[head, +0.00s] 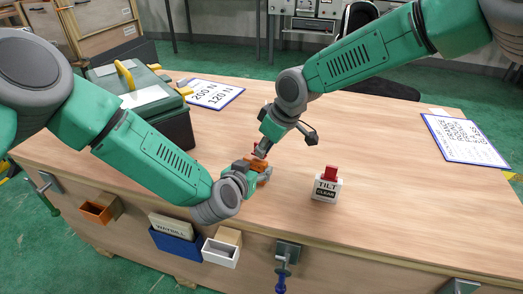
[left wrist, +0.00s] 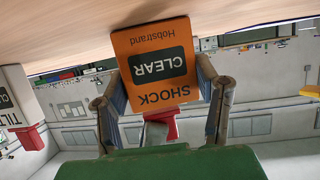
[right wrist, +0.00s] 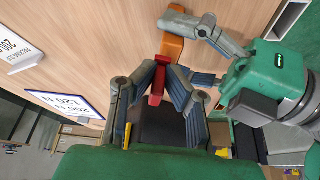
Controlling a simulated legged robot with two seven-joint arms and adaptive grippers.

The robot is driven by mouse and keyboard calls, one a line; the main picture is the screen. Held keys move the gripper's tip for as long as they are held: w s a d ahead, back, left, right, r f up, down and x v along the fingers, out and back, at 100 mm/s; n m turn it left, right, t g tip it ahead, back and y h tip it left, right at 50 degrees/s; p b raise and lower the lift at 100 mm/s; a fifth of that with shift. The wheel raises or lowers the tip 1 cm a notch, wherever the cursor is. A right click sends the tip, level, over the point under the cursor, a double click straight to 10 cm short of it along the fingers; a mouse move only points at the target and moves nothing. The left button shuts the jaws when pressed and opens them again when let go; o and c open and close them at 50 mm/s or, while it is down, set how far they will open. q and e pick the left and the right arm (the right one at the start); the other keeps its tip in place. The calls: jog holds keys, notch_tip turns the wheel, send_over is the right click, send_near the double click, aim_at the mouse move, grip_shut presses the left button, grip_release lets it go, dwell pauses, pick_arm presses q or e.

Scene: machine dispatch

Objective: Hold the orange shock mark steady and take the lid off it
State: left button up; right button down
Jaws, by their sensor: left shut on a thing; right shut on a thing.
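The orange shock mark (left wrist: 155,40) is an orange block with a black CLEAR label, upside down in the left wrist view. My left gripper (left wrist: 160,112) is shut on its sides; the mark also shows in the head view (head: 262,168), on the table. The red lid (right wrist: 157,84) is at the mark's top end. My right gripper (right wrist: 160,82) is shut on the lid, and the lid also shows in the left wrist view (left wrist: 168,124). Lid and mark look very close; I cannot tell whether they touch.
A white TILT mark (head: 326,188) with a red top stands right of my grippers. A green toolbox (head: 150,105) stands at the left. Printed sheets lie at the back (head: 213,94) and right (head: 465,139). The table's right part is mostly clear.

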aim_at(258, 142)
pick_arm(q)
jog(key=shift+s+d+f, duration=0.1)
jog(key=shift+d+f, duration=0.05)
jog(key=shift+d, duration=0.25)
pick_arm(e)
jog(key=shift+d+r, duration=0.35)
jog(key=shift+r, duration=0.1)
pick_arm(q)
jog(key=shift+a, duration=0.45)
pick_arm(e)
jog(key=shift+a+r, duration=0.4)
jog(key=shift+a, duration=0.05)
pick_arm(q)
jog(key=shift+d, duration=0.1)
pick_arm(e)
jog(key=shift+d, duration=0.15)
jog(key=shift+w+r, duration=0.1)
jog(key=shift+r, duration=0.2)
pick_arm(q)
jog(key=shift+d, duration=0.1)
pick_arm(e)
jog(key=shift+r, duration=1.7)
pick_arm(q)
jog(key=o, duration=1.8)
jog(key=shift+c, duration=0.2)
